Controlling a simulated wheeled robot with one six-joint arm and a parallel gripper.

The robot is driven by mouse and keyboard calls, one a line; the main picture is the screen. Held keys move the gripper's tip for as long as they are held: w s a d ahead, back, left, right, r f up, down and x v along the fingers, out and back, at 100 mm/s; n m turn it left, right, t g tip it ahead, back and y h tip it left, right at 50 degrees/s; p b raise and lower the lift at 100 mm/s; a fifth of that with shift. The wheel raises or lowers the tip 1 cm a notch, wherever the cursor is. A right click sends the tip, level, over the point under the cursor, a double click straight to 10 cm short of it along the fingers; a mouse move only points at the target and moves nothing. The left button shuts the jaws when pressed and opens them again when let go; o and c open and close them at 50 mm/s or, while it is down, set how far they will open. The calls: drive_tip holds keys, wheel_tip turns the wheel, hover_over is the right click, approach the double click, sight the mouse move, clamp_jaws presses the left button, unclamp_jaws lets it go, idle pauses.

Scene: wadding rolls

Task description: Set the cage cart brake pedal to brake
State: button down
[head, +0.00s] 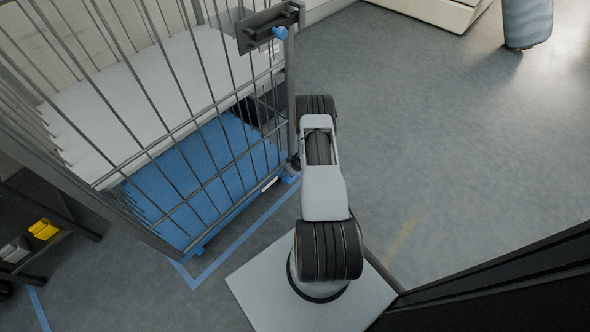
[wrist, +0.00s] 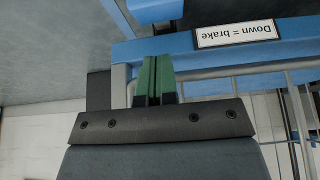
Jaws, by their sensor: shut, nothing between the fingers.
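The cage cart (head: 180,150) stands at the left in the head view, with wire mesh sides and a blue base (head: 200,180). In the wrist view, which looks upside down, a white label (wrist: 237,34) reading "Down = brake" is on the cart's blue bottom beam (wrist: 285,28). A blue part (wrist: 155,9), apparently the brake pedal, shows at the top edge, partly cut off. My gripper (wrist: 155,60) has its green fingers shut together and empty, in front of the beam and pointing towards the pedal. Contact cannot be told. In the head view my arm mostly hides the gripper.
White wadding (head: 140,95) lies inside the cart. A grey latch plate with a blue knob (head: 280,32) is on the cart's upper rail. A dark shelf (head: 40,255) with a yellow item stands at lower left. Open floor (head: 450,130) lies to the right.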

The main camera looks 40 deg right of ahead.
sight(293, 179)
wheel_tip(293, 179, down, 4)
drive_tip(key=shift+r+b, duration=0.1)
drive_tip(key=shift+b, duration=0.7)
drive_tip(key=shift+s+f, duration=0.35)
drive_tip(key=shift+f, duration=0.3)
drive_tip(key=shift+s+d, duration=0.1)
